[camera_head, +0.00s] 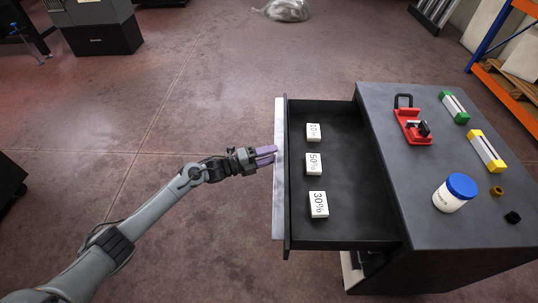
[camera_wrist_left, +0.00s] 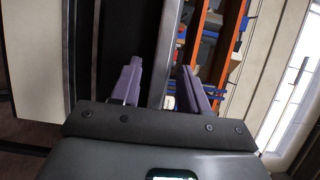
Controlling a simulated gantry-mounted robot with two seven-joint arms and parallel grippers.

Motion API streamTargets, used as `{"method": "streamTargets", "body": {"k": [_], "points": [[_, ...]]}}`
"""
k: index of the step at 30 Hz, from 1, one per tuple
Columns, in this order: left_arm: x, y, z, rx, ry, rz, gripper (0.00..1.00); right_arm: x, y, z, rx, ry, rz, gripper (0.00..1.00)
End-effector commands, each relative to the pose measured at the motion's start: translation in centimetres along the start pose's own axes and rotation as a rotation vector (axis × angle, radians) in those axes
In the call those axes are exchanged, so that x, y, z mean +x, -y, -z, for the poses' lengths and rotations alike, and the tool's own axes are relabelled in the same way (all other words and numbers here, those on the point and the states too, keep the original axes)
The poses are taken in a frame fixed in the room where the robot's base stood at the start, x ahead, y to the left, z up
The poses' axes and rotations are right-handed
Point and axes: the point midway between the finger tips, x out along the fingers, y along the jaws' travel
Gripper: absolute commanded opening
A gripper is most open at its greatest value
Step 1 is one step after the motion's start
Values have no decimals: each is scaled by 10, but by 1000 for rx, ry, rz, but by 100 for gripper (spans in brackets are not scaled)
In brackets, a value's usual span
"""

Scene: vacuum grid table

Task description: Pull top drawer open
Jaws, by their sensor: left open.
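The top drawer (camera_head: 355,200) of the dark grey cabinet (camera_head: 395,110) stands pulled well out to the left. Its light metal front (camera_head: 279,200) faces left, toward my left arm. My left gripper (camera_head: 273,154), with purple fingers, is at the middle of that front, its fingertips touching or very close to it. In the left wrist view, the open fingers (camera_wrist_left: 160,85) stand apart, with a narrow grey upright strip between them, likely the drawer front's edge. Whether either finger touches it I cannot tell. My right gripper is not in view.
Three white labelled blocks (camera_head: 318,205) lie in the drawer. On the cabinet top are a red clamp-like tool (camera_head: 412,128), a green-ended block (camera_head: 454,108), a yellow-ended block (camera_head: 486,152), a blue-lidded jar (camera_head: 452,196) and two small caps. The floor left of the drawer is clear.

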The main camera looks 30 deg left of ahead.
Motion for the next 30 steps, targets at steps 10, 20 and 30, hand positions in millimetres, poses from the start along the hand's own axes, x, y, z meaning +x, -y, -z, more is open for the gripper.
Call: {"method": "streamTargets", "body": {"k": [10,20,30], "points": [[-34,2,0,0,0,-4,45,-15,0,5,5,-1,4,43],[-87,2,0,1,0,-3,45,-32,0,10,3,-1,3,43],[-108,0,0,1,1,0,45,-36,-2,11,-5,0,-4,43]]}}
